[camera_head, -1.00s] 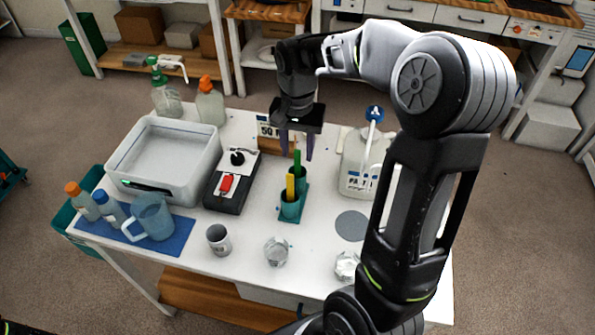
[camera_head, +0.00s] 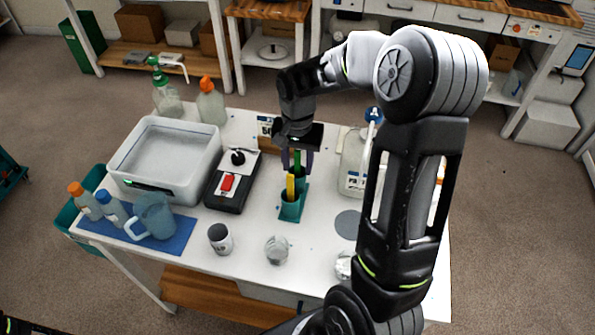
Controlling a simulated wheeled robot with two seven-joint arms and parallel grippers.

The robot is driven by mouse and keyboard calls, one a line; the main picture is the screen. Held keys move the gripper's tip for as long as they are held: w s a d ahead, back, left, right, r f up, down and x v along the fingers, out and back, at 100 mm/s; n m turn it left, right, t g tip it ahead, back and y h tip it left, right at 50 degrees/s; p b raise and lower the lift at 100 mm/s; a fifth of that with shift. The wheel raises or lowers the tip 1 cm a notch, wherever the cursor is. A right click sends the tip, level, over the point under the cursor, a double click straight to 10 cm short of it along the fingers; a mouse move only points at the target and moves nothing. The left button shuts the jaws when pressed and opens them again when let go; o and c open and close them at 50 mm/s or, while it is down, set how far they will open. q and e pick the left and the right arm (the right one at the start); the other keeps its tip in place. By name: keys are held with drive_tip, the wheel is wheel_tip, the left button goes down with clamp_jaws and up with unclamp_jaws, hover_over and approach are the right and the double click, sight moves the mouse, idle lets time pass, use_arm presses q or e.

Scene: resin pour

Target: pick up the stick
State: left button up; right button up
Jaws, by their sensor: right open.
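My right gripper (camera_head: 297,166) is open and points down over the holder. Its purple fingers are on either side of the green stick's upper part; I cannot tell whether they touch it. My left gripper is not in view.
A black device with a red switch (camera_head: 228,184) and a white tub (camera_head: 169,158) stand left of the holder. A white jug (camera_head: 351,181) is close on the right. A mug (camera_head: 220,238) and a glass (camera_head: 277,250) stand in front.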

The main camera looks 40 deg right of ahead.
drive_tip(key=shift+c, duration=0.2)
clamp_jaws()
idle(0.4)
drive_tip(key=shift+r, duration=0.15)
wheel_tip(320, 180, up, 10)
drive_tip(key=shift+f+b, duration=0.25)
drive_tip(key=shift+b, duration=0.45)
drive_tip(key=shift+r, duration=0.15)
